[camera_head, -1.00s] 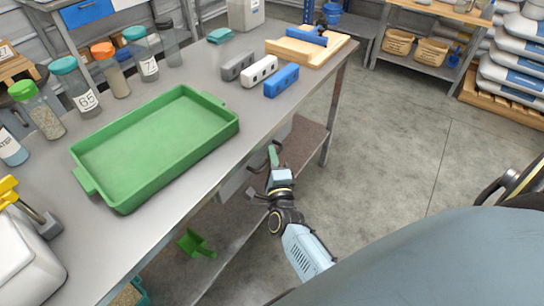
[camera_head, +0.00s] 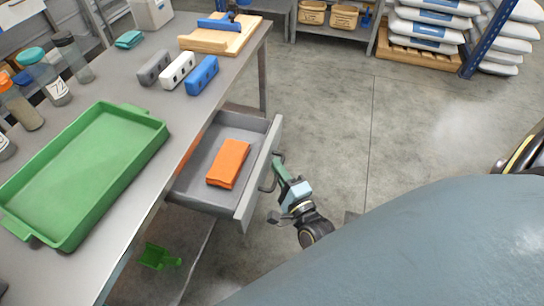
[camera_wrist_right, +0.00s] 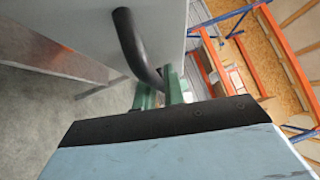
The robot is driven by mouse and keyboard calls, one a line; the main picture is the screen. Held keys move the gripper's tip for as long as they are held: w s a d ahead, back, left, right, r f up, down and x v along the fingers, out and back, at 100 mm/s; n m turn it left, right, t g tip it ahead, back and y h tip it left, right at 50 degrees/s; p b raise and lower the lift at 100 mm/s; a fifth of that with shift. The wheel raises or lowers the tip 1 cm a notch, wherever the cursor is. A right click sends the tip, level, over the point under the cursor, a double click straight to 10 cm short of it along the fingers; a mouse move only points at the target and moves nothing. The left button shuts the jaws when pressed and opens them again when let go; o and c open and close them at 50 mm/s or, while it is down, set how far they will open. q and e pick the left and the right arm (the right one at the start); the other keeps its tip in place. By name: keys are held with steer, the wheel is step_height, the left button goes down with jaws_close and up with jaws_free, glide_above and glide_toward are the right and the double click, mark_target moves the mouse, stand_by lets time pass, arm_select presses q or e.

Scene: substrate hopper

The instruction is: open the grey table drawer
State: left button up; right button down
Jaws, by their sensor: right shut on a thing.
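The grey table drawer (camera_head: 205,192) is pulled out from under the metal table (camera_head: 135,190) in the head view. My right gripper (camera_head: 277,168) is at the drawer's front, shut on the dark drawer handle (camera_head: 268,186). In the right wrist view the curved black handle (camera_wrist_right: 134,45) runs from the grey drawer front (camera_wrist_right: 85,28) down to the green fingers of my right gripper (camera_wrist_right: 160,88). The exact contact between fingers and handle is partly hidden. My left gripper is not in view.
On the table stand a green tray (camera_head: 134,178), several jars, and grey, white and blue blocks (camera_head: 202,75). A green scoop (camera_head: 158,257) lies below the table. Shelves and stacked sacks (camera_head: 430,22) stand at the back.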

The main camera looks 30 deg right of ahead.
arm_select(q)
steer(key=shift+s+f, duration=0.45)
arm_select(e)
steer(key=shift+s+d, duration=1.1)
steer(key=shift+s, duration=0.25)
steer(key=c, duration=1.8)
jaws_free()
steer(key=shift+o, duration=0.2)
